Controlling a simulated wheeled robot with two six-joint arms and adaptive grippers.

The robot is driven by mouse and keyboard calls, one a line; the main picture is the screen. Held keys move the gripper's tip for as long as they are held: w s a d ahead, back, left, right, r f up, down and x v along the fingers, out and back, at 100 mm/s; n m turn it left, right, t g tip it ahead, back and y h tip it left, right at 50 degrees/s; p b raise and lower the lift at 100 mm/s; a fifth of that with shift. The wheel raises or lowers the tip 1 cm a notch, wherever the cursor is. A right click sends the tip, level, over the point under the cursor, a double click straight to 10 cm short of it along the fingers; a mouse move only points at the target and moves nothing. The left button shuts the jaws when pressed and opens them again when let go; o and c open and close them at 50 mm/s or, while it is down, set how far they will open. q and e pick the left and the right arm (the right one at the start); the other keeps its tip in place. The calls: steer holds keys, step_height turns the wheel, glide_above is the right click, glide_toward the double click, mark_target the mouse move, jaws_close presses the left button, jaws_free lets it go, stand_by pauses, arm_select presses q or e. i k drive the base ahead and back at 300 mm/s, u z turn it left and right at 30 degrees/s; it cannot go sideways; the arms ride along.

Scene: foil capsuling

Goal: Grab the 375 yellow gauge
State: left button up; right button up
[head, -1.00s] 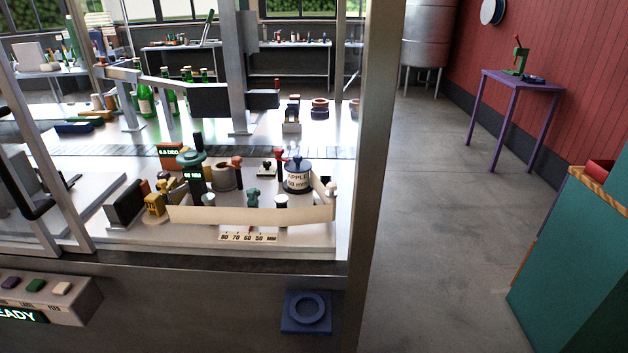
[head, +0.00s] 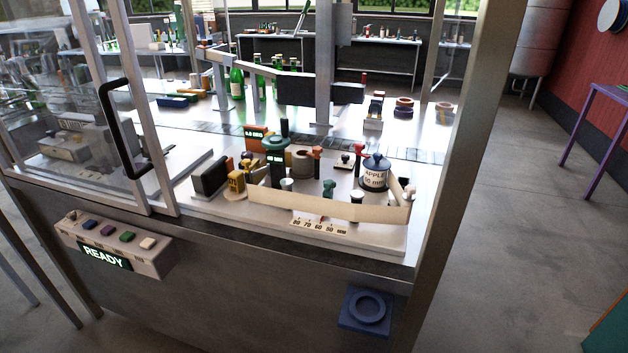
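A small yellow block-like piece (head: 237,182) stands at the left of the machine's work plate, beside a black block (head: 210,177). It is the yellow thing that best fits the gauge, but no 375 can be read on it. Another small yellow-orange part (head: 247,163) shows just behind it. Neither of my grippers is in view.
A cream band (head: 330,207) curves across the plate's front, before a drum marked APPLE (head: 374,172). A framed glass door with a black handle (head: 122,128) stands at left. A control box (head: 115,243) reads READY. Open floor lies at right.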

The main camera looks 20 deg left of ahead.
mark_target(236, 179)
steer(key=k, duration=0.5)
steer(key=u, duration=1.65)
steer(key=i, duration=1.15)
steer(key=z, duration=2.25)
